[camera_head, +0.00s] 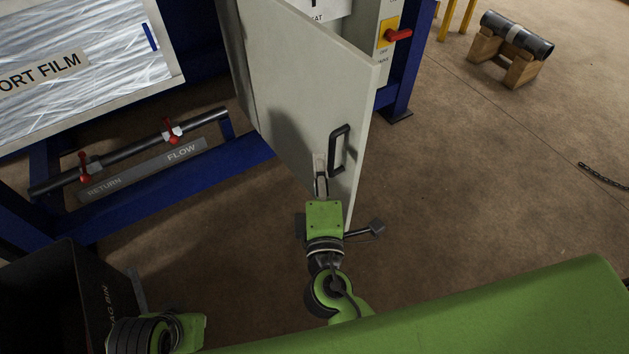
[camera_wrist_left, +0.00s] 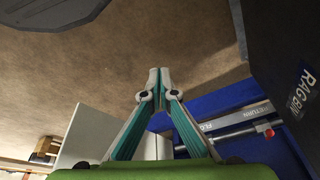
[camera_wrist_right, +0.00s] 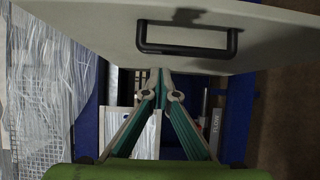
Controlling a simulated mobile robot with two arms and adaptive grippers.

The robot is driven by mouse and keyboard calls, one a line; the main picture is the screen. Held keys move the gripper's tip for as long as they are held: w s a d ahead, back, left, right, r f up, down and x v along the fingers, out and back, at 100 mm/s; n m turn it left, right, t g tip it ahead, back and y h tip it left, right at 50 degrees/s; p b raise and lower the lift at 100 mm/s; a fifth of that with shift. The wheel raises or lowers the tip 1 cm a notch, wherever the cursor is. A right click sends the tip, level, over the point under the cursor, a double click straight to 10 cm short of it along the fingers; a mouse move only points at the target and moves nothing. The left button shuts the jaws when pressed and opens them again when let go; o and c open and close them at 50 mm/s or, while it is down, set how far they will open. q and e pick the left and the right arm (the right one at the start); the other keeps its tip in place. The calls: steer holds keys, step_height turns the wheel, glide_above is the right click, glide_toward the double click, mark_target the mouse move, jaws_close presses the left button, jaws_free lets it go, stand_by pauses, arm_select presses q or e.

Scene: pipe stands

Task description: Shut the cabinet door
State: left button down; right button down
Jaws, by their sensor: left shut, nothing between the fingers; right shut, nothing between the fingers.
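The pale grey cabinet door (camera_head: 292,105) stands open, swung out toward me, with a black bar handle (camera_head: 339,150) near its free edge. My right gripper (camera_head: 321,165) is shut and empty, in front of the handle face, just left of the handle. In the right wrist view, the door (camera_wrist_right: 105,27) spans the top and its handle (camera_wrist_right: 187,51) lies above the shut fingertips (camera_wrist_right: 160,78). I cannot tell whether the fingers touch the door. My left gripper (camera_wrist_left: 160,76) is shut and empty, over bare floor; only its wrist shows at the lower left of the head view.
A red rotary switch (camera_head: 398,35) sits on the cabinet front. A blue frame with a pipe (camera_head: 130,150) and red valves stands left of the door. A black rag bin (camera_head: 60,300) is at lower left. Floor to the right is open, with a pipe on wooden stands (camera_head: 510,50) farther back.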

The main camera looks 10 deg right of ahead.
steer(key=shift+w+d, duration=0.55)
steer(key=shift+d, duration=0.3)
steer(key=shift+d, duration=0.1)
